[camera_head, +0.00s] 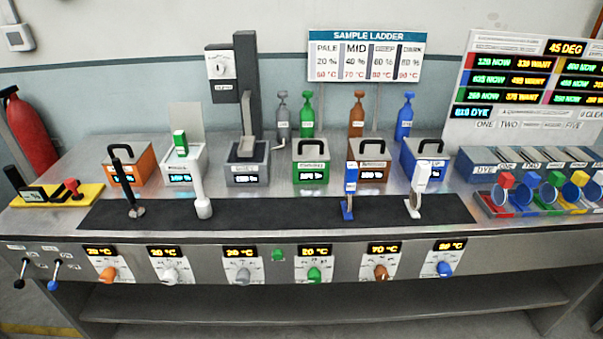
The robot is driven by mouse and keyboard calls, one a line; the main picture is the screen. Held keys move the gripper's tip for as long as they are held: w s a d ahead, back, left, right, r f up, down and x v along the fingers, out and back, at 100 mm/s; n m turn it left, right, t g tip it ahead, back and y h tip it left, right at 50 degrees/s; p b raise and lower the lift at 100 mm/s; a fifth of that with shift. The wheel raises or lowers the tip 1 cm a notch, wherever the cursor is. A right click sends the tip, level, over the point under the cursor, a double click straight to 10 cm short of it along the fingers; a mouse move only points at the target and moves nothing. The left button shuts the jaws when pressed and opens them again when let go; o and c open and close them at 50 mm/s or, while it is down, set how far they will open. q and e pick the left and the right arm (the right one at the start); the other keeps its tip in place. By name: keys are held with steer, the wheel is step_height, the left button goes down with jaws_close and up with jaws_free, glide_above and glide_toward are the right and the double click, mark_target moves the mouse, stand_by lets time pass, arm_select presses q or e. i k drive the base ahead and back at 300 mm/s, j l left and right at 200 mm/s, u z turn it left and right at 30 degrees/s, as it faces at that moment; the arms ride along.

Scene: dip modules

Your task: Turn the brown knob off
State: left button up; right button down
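The brown knob (381,272) is on the front panel of the bench, right of the middle, on a white plate under a display (385,249) that reads about 70 °C. I cannot tell its exact turn angle from the small markings. Above it on the bench stands a brown box module (369,174) with a black handle and a lit display, partly hidden by a blue upright tool. Neither of my grippers shows in the head view.
Close by on the panel are a green knob (314,275) and a blue knob (444,268). An orange knob (108,274) sits far left. Upright tools stand on the black mat (275,213). Space before the panel looks clear.

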mark_target(382, 275)
steer(key=k, duration=1)
steer(key=j+u, duration=0.05)
